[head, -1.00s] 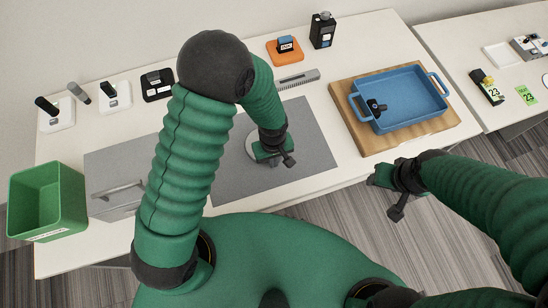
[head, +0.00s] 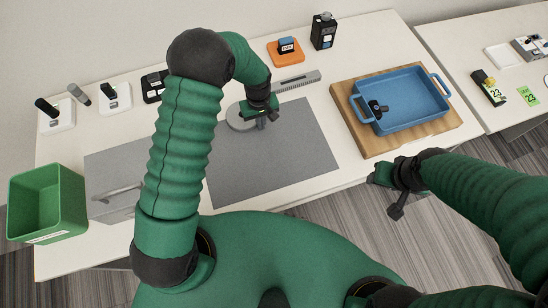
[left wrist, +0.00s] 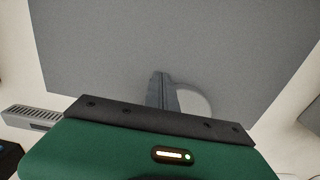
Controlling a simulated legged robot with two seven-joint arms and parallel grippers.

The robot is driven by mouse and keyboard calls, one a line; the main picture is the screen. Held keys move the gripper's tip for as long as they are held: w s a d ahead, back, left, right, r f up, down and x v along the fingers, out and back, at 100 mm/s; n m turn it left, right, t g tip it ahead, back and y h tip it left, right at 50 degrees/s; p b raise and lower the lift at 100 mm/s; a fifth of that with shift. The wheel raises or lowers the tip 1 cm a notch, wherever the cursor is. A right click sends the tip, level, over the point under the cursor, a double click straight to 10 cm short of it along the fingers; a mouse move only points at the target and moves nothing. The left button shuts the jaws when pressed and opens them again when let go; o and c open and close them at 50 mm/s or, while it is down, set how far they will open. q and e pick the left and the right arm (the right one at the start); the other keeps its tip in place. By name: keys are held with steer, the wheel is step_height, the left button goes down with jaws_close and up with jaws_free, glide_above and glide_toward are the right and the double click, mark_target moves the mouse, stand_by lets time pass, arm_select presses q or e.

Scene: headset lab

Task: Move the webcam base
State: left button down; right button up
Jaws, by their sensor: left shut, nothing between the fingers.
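A flat round grey disc (head: 240,119), which I take to be the webcam base, lies at the back edge of the grey mat. My left gripper (head: 272,115) is shut and empty, low beside the disc's right side and partly in front of it. In the left wrist view the closed fingers (left wrist: 161,90) point down at the mat and the pale disc (left wrist: 196,101) shows just right of them, partly hidden; I cannot tell if they touch. My right gripper (head: 397,205) hangs off the table's front edge; its jaw opening is unclear.
The grey mat (head: 275,165) is bare in front of the disc. A slotted grey bar (head: 298,81) lies behind it. A blue tray (head: 415,118) with a black item (head: 377,107) stands on a wooden board (head: 345,130) at right. A green bin (head: 70,205) is at left.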

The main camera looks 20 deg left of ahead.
arm_select(q)
steer(key=w+a, duration=0.1)
steer(key=w, duration=0.1)
steer(key=w+a+b, duration=0.1)
steer(key=w+a, duration=0.1)
steer(key=w+a+f, duration=0.1)
steer(key=w, duration=0.2)
steer(key=shift+a+b, duration=0.35)
steer(key=shift+b, duration=0.05)
steer(key=shift+s+d+r, duration=0.15)
steer(key=shift+r, duration=0.15)
steer(key=shift+d, duration=0.1)
